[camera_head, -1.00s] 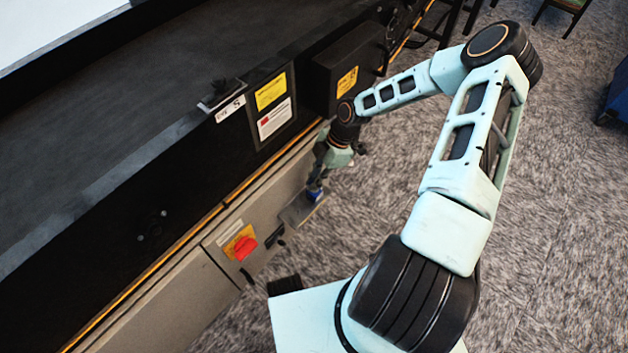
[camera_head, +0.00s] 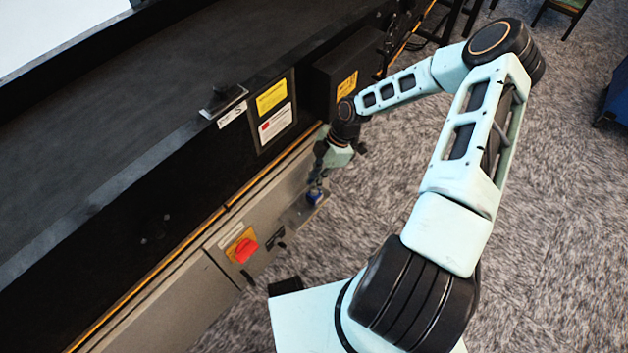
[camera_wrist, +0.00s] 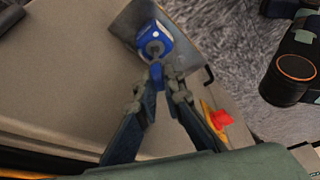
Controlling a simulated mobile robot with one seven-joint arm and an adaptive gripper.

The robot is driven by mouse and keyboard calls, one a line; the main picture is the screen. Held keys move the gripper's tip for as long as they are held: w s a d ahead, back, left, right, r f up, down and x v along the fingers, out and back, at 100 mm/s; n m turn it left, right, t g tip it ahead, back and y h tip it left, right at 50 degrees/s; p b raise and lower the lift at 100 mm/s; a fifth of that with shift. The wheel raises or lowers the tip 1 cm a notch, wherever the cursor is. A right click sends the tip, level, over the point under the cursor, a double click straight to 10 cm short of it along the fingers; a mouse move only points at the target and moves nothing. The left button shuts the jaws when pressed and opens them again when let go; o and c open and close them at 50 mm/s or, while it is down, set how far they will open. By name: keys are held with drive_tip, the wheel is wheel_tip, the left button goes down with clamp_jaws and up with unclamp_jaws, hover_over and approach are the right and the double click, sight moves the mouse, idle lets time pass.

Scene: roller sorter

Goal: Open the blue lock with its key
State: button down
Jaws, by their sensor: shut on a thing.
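The blue lock (camera_wrist: 154,40) hangs at a grey metal plate (camera_wrist: 125,22) in the wrist view, with its round keyhole face toward my gripper. It shows as a small blue patch in the head view (camera_head: 315,196). My gripper (camera_wrist: 157,82) is shut on a small blue key (camera_wrist: 157,76), held by its head between the fingertips. The key points at the keyhole and is very close to it or in it; I cannot tell how deep. In the head view my gripper (camera_head: 318,178) is just above the lock.
A red rotary switch (camera_head: 246,250) on a yellow plate sits left of the lock on the grey panel (camera_head: 185,303). It also shows in the wrist view (camera_wrist: 221,118). A black box (camera_head: 345,78) juts out above my wrist. Open carpet lies to the right.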

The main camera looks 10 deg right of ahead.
drive_tip(key=shift+r+p, duration=0.95)
drive_tip(key=shift+r, duration=0.5)
